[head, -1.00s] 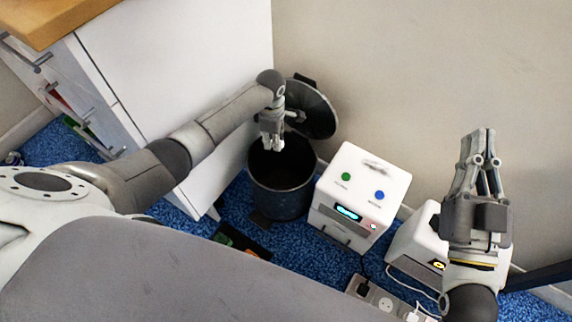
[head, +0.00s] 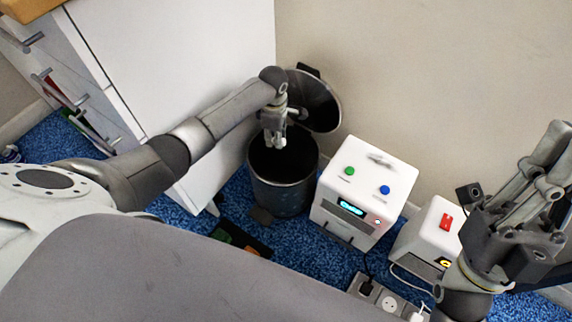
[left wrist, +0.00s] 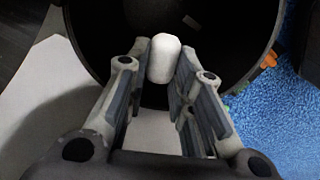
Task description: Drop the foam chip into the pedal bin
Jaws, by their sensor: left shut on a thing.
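The dark pedal bin (head: 282,198) stands on the blue carpet with its lid (head: 316,100) tipped open against the wall. My left gripper (head: 273,142) is over the bin's opening, pointing down. In the left wrist view, its fingers are shut on the white foam chip (left wrist: 164,60), held at the fingertips. Behind the chip are the bin's dark inside and rim (left wrist: 268,52). In the head view the chip is too small to make out clearly. My right gripper (head: 556,143) is raised at the right, away from the bin; its finger gap is unclear.
A white cabinet (head: 175,80) stands left of the bin. A white box with green and blue buttons (head: 366,185) stands close to its right. Beyond are a smaller white device (head: 428,232) and a power strip (head: 388,300) with cables.

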